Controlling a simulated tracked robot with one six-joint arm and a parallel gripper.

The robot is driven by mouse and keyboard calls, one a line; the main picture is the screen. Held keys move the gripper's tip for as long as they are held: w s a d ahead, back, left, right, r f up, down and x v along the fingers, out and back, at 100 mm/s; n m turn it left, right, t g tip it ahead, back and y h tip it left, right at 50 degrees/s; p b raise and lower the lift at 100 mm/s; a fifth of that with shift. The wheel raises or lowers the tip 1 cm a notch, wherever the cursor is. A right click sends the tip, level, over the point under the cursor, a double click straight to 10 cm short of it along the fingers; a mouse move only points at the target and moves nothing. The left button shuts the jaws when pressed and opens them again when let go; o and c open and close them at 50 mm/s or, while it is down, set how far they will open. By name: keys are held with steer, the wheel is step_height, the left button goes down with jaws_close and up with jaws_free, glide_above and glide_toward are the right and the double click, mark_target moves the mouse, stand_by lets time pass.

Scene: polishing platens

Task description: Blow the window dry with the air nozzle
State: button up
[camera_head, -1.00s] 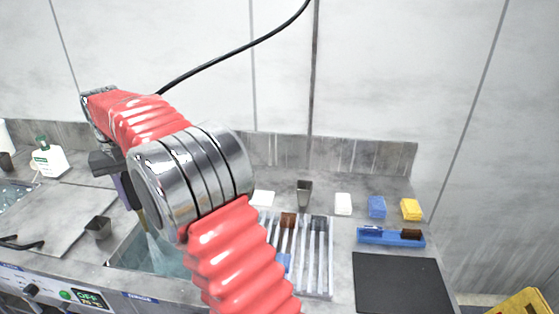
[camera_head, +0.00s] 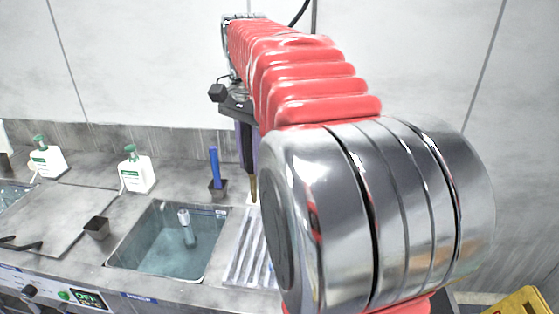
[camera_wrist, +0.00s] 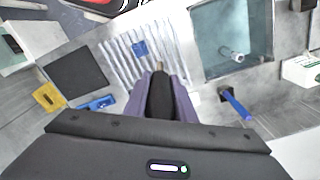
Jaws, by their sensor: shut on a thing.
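My gripper (camera_wrist: 160,85), with purple fingers in the wrist view, is shut on a dark tool with a brass tip, which looks like the air nozzle (camera_wrist: 160,100). In the head view the gripper (camera_head: 247,150) points down, and the brass tip (camera_head: 253,190) hangs near the left end of the slotted rack (camera_head: 238,262), apparently above the counter. No spray shows at the tip. I cannot make out a window for certain; a small blue piece (camera_wrist: 140,48) lies on the rack in the wrist view. My arm hides much of the rack in the head view.
The sink (camera_head: 150,250) holds water and an upright pipe (camera_head: 187,225). A blue-handled tool (camera_head: 214,168) stands in a cup behind it. Pump bottles (camera_head: 137,170) stand at the back left. A black mat (camera_wrist: 75,72) and yellow block (camera_wrist: 48,97) lie beyond the rack.

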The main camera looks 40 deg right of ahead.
steer(key=s+d+r+m, duration=0.1)
steer(key=s+r+m, duration=0.1)
steer(key=s, duration=0.5)
steer(key=shift+d+m, duration=0.4)
steer(key=shift+m, duration=0.3)
steer(key=shift+f, duration=0.1)
step_height(320, 180, down, 9)
stand_by(1.1)
step_height(320, 180, up, 5)
steer(key=shift+r, duration=0.1)
stand_by(0.8)
stand_by(0.4)
